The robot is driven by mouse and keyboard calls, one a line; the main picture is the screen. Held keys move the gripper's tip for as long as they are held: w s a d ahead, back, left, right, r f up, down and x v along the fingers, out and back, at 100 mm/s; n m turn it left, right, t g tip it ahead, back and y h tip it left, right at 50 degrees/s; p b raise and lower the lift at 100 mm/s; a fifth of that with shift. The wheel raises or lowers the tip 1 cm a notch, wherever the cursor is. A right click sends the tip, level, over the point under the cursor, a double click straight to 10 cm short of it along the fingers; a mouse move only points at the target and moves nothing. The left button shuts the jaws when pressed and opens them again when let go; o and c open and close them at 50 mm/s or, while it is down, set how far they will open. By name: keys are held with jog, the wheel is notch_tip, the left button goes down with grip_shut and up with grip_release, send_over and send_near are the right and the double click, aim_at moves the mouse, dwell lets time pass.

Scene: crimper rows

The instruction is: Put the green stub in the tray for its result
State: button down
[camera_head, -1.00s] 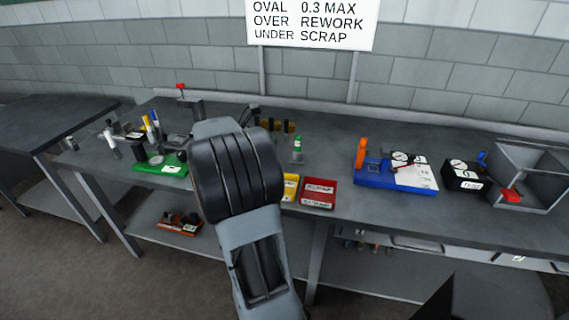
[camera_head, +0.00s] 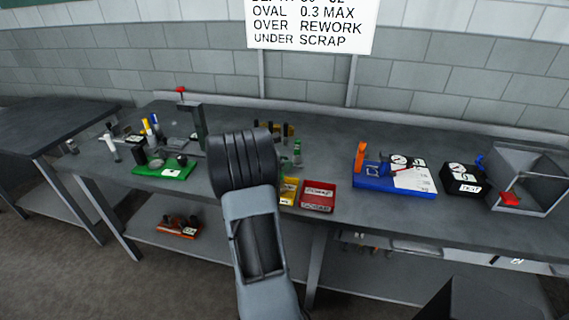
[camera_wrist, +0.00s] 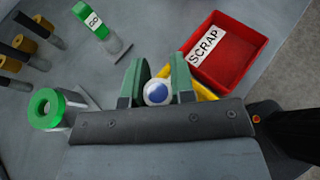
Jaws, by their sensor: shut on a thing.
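My gripper (camera_wrist: 158,88) has green fingers, shut on a small round piece (camera_wrist: 157,93) seen end-on, white with a blue centre. Its sides are hidden, so I cannot tell whether it is the green stub. The piece is over or near a yellow tray (camera_wrist: 207,93), mostly hidden behind the fingers; this tray also shows in the head view (camera_head: 288,190). A red tray (camera_wrist: 232,62) labelled SCRAP is right of the fingers, and in the head view (camera_head: 318,197). In the head view my arm hides the fingers.
Dark pegs with tan collars (camera_wrist: 24,45) are farther left. A blue fixture (camera_head: 395,178) stands right of the trays, and a green base (camera_head: 164,168) lies left. A sign (camera_head: 312,22) hangs behind.

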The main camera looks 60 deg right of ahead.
jog(key=shift+f, duration=0.15)
jog(key=c, duration=1.4)
grip_release()
jog(key=shift+f, duration=0.1)
jog(key=o, duration=0.4)
jog(key=shift+o, duration=0.2)
jog(key=shift+r, duration=0.35)
jog(key=b+v, duration=0.1)
jog(key=v, duration=1.1)
jog(key=s+a+f+m+t+y, duration=0.1)
jog(key=a+m+t+y, duration=0.3)
jog(key=a, duration=1.3)
jog(key=s+a+f+m+t+y, duration=0.2)
jog(key=a+m+y, duration=0.6)
jog(key=a, duration=0.9)
jog(key=s+t, duration=0.2)
jog(key=t, duration=0.1)
jog(key=shift+s+a+m+t, duration=0.2)
jog(key=shift+a+m+t, duration=0.05)
jog(key=shift+m+t, duration=0.05)
